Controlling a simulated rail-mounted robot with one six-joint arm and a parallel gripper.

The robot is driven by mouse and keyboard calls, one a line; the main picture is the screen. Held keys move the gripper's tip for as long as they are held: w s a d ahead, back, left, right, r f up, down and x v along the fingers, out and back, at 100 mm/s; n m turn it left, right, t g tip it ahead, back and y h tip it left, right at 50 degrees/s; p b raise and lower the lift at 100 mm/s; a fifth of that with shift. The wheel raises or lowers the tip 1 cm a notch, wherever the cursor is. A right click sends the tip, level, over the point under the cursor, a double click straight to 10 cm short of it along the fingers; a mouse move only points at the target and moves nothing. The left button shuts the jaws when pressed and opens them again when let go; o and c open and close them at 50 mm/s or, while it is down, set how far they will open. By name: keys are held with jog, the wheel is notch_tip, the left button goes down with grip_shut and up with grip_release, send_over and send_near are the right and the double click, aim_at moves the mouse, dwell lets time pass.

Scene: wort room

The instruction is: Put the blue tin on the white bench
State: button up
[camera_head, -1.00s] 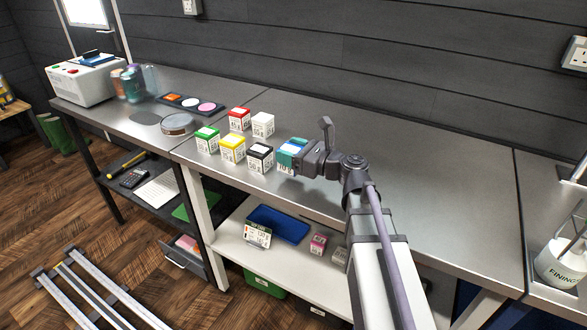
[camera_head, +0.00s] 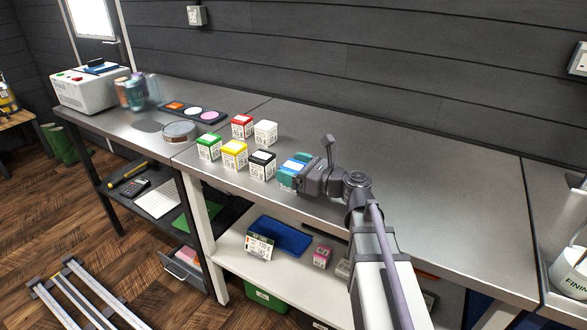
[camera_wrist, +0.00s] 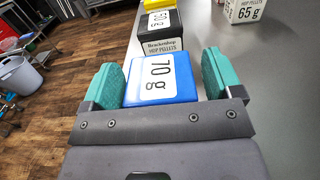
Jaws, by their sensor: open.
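The blue tin (camera_head: 287,182) has a white label and stands at the near end of the group of tins on the grey worktop. In the wrist view its blue top (camera_wrist: 181,88) reads "70 g". My gripper (camera_head: 295,171) is low over it. In the wrist view the two teal fingers of my gripper (camera_wrist: 161,80) are apart, one on each side of the tin; contact is not clear. In the head view the gripper partly hides the tin. White legs (camera_head: 205,235) and a white lower shelf (camera_head: 232,248) belong to the bench under the tins.
A black tin (camera_head: 262,166) stands close beside the blue one. Yellow (camera_head: 234,155), green (camera_head: 208,148), red (camera_head: 242,127) and white (camera_head: 265,133) tins are behind it. The worktop right of my arm (camera_head: 450,190) is clear. A round tin (camera_head: 180,132) stands left.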

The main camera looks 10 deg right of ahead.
jog(key=shift+r, duration=0.3)
jog(key=v, duration=1.2)
jog(key=shift+f, duration=0.1)
jog(key=s+a+r+n+g+h+p, duration=0.3)
jog(key=a+r+n+g+p, duration=0.55)
jog(key=p, duration=0.65)
jog(key=s+r+n+g+h+p, duration=0.4)
jog(key=s+n+h+p, duration=0.3)
jog(key=n+p, duration=0.9)
jog(key=r+n+h, duration=0.1)
jog(key=n+h, duration=0.1)
jog(key=h, duration=0.1)
